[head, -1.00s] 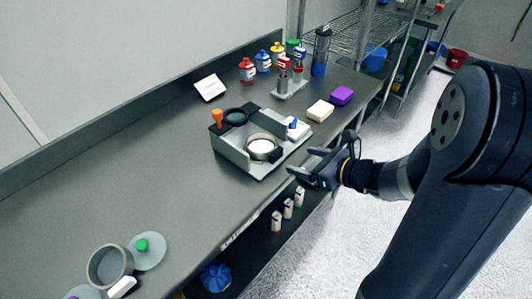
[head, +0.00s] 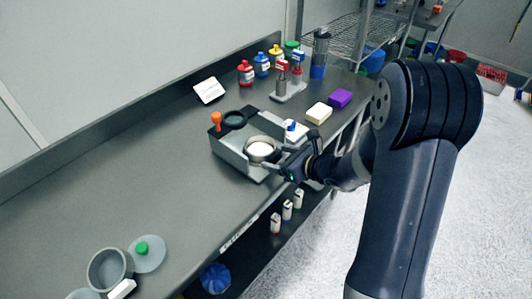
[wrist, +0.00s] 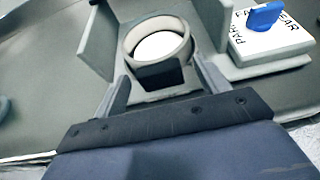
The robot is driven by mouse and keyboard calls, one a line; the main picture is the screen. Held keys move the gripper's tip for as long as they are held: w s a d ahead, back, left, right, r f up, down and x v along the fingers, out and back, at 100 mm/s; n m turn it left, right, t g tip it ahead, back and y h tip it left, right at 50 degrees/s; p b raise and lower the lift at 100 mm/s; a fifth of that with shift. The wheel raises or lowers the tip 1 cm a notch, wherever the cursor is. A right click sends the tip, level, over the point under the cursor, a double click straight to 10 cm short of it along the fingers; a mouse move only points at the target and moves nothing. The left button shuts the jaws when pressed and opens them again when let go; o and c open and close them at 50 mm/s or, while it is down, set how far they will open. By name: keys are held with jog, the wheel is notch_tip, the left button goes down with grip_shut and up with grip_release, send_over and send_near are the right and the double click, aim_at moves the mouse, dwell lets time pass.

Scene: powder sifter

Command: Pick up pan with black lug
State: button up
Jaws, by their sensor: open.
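The pan with the black lug (head: 262,150) is a round, pale-rimmed pan with a white inside, sitting in the right bay of a grey metal sifter station (head: 232,158). In the wrist view the pan (wrist: 130,42) is ahead, with its black lug (wrist: 160,75) facing me. My gripper (head: 284,158) is open at the station's front right. In the wrist view its two fingers (wrist: 163,78) lie to the left and right of the lug. I cannot tell whether either finger touches it.
A grey upright wall (wrist: 97,42) of the station stands left of the pan. A white lettered block with a blue knob (wrist: 265,17) is close on the right. A second pan with a white lug (head: 108,268) is at the table's near left. Bottles (head: 262,64) stand behind.

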jog(key=shift+c, duration=0.3)
jog(key=c, duration=1.1)
jog(key=shift+o, duration=0.2)
jog(key=shift+r, duration=0.1)
